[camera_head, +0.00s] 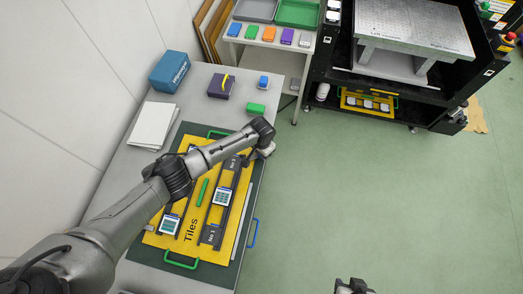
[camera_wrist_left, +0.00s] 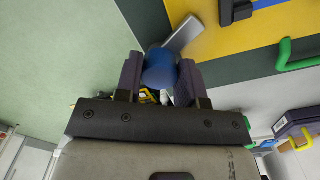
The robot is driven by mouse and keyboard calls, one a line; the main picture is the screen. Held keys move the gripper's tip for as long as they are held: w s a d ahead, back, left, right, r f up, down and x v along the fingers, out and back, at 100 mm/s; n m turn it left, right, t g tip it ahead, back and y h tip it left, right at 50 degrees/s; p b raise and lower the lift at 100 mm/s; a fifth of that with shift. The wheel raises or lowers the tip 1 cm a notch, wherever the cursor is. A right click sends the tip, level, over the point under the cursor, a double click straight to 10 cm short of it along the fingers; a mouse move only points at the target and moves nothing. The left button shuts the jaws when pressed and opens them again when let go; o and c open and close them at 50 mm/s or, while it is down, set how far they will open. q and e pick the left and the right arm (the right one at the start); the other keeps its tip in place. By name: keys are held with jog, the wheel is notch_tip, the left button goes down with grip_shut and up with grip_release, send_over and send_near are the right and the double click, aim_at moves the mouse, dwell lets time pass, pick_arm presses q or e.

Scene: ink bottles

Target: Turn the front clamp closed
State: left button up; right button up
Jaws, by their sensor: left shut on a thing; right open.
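My left gripper (camera_wrist_left: 160,62) is shut on a blue cylindrical clamp handle (camera_wrist_left: 160,70), which sits between its two fingers. A grey metal bar (camera_wrist_left: 184,36) runs up and right from the handle. In the head view my left arm reaches across the yellow tile board, and its wrist hides the held handle. A second blue handle (camera_head: 254,233) shows free at the right edge of the board. Which of the two is the front clamp cannot be told. My right gripper (camera_head: 352,287) is open and empty over the floor at the bottom edge, partly cut off.
The yellow board (camera_head: 187,251) carries tiles, dark rails and a green bar (camera_head: 203,192). A green handle (camera_head: 181,262) sits at its near end. White sheets (camera_head: 152,126), a blue box (camera_head: 169,72) and a purple box (camera_head: 221,86) stand on the table. The green floor at right is clear.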

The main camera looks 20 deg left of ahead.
pick_arm(q)
jog(key=m, duration=0.6)
dwell(0.5)
dwell(0.3)
jog(key=o, duration=0.9)
jog(key=shift+r, duration=0.55)
notch_tip(320, 180, up, 13)
jog(key=shift+f+p, duration=0.1)
jog(key=shift+p, duration=0.7)
